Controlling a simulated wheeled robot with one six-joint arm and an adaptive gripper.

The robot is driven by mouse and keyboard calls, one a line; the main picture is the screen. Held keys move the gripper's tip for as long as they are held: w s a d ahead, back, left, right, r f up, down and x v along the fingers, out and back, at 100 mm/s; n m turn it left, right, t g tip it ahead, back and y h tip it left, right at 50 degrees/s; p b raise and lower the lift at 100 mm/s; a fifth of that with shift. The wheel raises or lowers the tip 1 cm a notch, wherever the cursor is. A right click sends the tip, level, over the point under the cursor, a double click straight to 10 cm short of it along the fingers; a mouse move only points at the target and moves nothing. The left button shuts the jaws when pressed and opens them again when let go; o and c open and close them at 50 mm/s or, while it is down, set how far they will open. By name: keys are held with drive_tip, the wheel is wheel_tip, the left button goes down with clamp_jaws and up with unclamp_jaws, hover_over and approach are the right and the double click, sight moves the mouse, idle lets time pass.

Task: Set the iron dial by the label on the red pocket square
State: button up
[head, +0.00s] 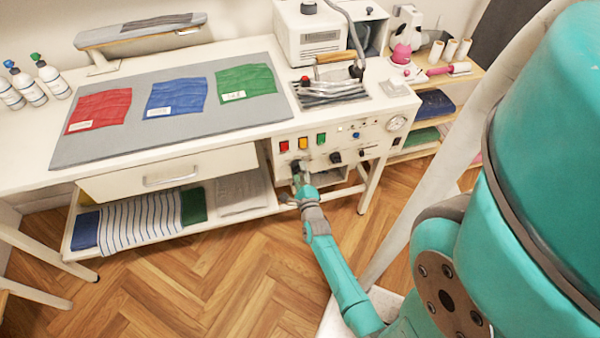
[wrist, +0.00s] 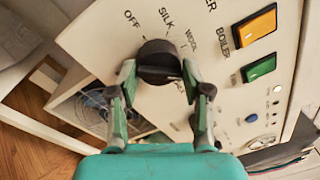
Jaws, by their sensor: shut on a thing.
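The red pocket square (head: 100,110) lies at the left on a grey mat, with a small white label (head: 80,127) too small to read. The black iron dial (wrist: 158,55) sits on the white control panel (wrist: 215,95), with OFF, SILK and WOOL printed around it in the wrist view. Other markings are hidden or too blurred. My gripper (wrist: 158,78) is shut on the dial, one finger on each side; I cannot tell where its pointer stands. In the head view my gripper (head: 300,178) reaches the panel's lower left. The iron (head: 335,72) rests above the panel.
Blue (head: 176,98) and green (head: 246,84) pocket squares lie on the grey mat (head: 170,140). Amber (wrist: 254,26) and green (wrist: 259,68) switches are near the dial. A second dark knob (head: 335,157) and a gauge (head: 396,123) are farther right. The wooden floor (head: 180,290) is clear.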

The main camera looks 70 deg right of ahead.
drive_tip(key=shift+f+m, duration=0.15)
drive_tip(key=shift+m, duration=0.35)
drive_tip(key=o, duration=1.1)
drive_tip(key=shift+c, duration=0.2)
drive_tip(key=shift+o, duration=0.3)
drive_tip(key=v, duration=1.2)
drive_tip(key=shift+w+a, duration=0.1)
